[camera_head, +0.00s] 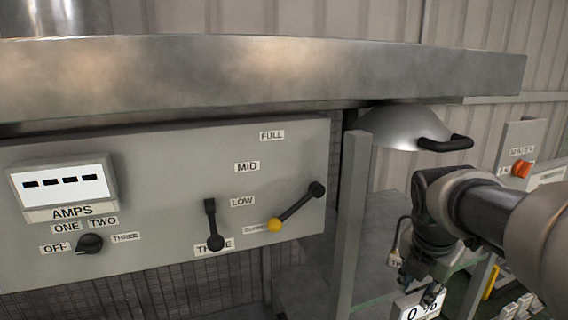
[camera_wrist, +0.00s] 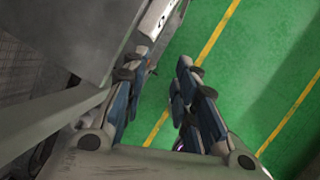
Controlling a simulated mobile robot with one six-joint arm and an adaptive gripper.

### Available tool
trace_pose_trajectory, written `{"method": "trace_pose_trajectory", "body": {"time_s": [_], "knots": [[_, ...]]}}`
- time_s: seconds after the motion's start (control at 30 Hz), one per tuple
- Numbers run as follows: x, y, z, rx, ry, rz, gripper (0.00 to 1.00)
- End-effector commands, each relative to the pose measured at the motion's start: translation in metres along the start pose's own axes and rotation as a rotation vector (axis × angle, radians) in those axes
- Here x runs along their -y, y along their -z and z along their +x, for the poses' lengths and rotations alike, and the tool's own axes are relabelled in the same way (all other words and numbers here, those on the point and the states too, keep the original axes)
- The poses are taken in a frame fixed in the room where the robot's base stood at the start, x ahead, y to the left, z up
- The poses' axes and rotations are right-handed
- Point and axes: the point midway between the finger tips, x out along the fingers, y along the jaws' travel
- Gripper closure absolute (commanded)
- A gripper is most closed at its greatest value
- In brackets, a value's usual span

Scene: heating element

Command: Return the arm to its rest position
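My gripper (camera_wrist: 162,75) points down over the green floor in the wrist view. Its two fingers stand apart with nothing between them.
The panel carries an amps display (camera_head: 62,185), a black knob (camera_head: 89,243) and a yellow-tipped lever (camera_head: 297,206). A grey post (camera_head: 350,220) stands left of my arm. A metal lid (camera_head: 395,128) sits behind it. An orange switch (camera_head: 522,168) is at right. Green floor (camera_wrist: 215,75) lies below.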

Motion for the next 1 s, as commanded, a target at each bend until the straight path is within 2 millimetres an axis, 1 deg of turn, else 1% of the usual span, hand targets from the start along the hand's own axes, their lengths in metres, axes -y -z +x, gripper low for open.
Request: {"method": "trace_pose_trajectory", "body": {"time_s": [0.03,0.17,0.27,0.47,0.6,0.67,0.7,0.8,0.9,1.0], "knots": [[0.004,0.012,0.009,-0.002,-0.007,0.057,0.73],[0.013,0.039,0.019,-0.011,-0.023,0.249,0.73],[0.023,0.067,0.033,-0.025,-0.036,0.441,0.73],[0.053,0.143,0.074,-0.079,-0.058,0.962,0.73],[0.078,0.196,0.107,-0.13,-0.057,1.345,0.73],[0.088,0.218,0.123,-0.153,-0.052,1.509,0.73],[0.095,0.233,0.133,-0.17,-0.046,1.614,0.73],[0.111,0.264,0.157,-0.208,-0.026,1.854,0.73],[0.122,0.287,0.175,-0.239,-0.004,2.04,0.73],[0.13,0.301,0.186,-0.257,0.015,2.164,0.73]]}}
